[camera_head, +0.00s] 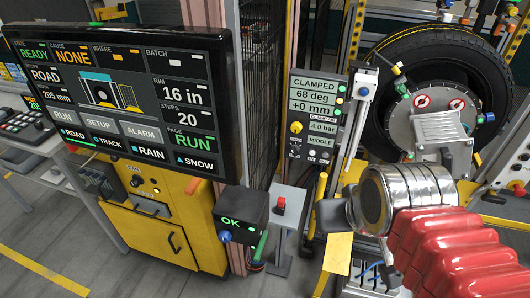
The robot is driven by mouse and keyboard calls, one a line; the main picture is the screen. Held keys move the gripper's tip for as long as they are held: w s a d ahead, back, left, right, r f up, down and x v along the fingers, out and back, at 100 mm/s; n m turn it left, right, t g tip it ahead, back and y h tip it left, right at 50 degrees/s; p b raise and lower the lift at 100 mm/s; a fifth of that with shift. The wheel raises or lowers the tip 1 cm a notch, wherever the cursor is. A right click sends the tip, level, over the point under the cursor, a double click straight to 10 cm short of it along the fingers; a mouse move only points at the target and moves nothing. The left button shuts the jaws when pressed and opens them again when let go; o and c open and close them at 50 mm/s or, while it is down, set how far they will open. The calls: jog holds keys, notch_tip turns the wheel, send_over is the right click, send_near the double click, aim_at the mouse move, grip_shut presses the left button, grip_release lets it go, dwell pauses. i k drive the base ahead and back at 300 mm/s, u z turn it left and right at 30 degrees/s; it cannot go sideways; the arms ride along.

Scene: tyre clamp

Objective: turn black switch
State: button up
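A small dark knob (136,181), which looks like a black switch, sits on the upper front of the yellow cabinet (150,237), below the large screen. Its exact setting is too small to read. My gripper (330,216) is at the lower right, at the end of my silver wrist and red-sleeved arm. It points left and is well to the right of the cabinet, apart from the knob. Its fingers are not clearly distinguishable, so its opening cannot be told. A clamp panel (313,113) with a yellow knob (296,127) reads CLAMPED, 68 deg, +0 mm, 4.0 bar, MIDDLE.
The large screen (120,98) reads READY, ROAD, 16 in, RUN. A black box (240,218) shows green OK. A red button (280,204) stands on a grey pedestal beside it. A tyre (394,60) is at the right. Floor is clear at lower left.

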aim_at(294, 149)
jog(key=z, duration=0.25)
jog(key=k, duration=1)
jog(key=u, duration=1.3)
jog(key=i, duration=0.45)
jog(key=z, duration=0.1)
